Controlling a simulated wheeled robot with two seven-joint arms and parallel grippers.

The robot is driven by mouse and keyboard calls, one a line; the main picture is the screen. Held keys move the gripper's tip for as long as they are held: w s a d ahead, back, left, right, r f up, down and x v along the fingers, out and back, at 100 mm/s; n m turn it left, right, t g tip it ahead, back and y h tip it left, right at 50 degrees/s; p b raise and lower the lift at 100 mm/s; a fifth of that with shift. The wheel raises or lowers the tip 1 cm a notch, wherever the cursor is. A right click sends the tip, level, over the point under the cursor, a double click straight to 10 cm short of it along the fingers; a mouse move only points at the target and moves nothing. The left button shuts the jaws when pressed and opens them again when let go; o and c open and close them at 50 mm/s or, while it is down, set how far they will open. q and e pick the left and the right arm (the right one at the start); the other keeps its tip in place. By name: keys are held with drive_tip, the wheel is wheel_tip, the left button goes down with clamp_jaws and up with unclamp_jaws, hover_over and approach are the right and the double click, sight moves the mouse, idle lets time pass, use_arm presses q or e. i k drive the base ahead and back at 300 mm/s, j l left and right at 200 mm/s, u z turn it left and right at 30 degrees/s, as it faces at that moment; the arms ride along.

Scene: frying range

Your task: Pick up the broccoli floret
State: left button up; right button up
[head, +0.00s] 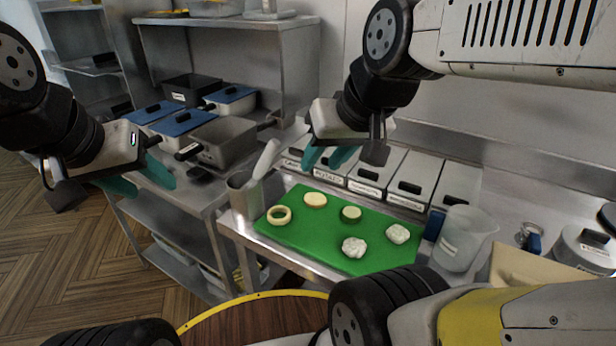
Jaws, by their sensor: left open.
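A green cutting board (290,245) lies on the steel counter with several food pieces on it. Two pale, lumpy florets sit at its right: one near the front edge (354,248), one further right (398,234). Both look whitish, so I cannot tell which is broccoli. My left gripper (140,181) is open and empty, well left of the board, near the lower steel table. My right gripper (327,158) has its teal fingertips apart and empty, above the board's back side and left of both florets.
Lidded bins (376,174) line the back.

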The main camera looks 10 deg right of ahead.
sight(353, 248)
drive_tip(key=z, duration=3.5)
drive_tip(key=u, duration=0.4)
drive_tip(key=k+j+u, duration=0.1)
drive_tip(key=u, duration=0.7)
drive_tip(key=j+u, duration=0.1)
drive_tip(key=u, duration=0.3)
drive_tip(key=j+u, duration=0.1)
drive_tip(key=u, duration=0.3)
drive_tip(key=k+z, duration=0.25)
drive_tip(key=k+l+z, duration=0.15)
drive_tip(key=k+z, duration=0.15)
drive_tip(key=k, duration=0.15)
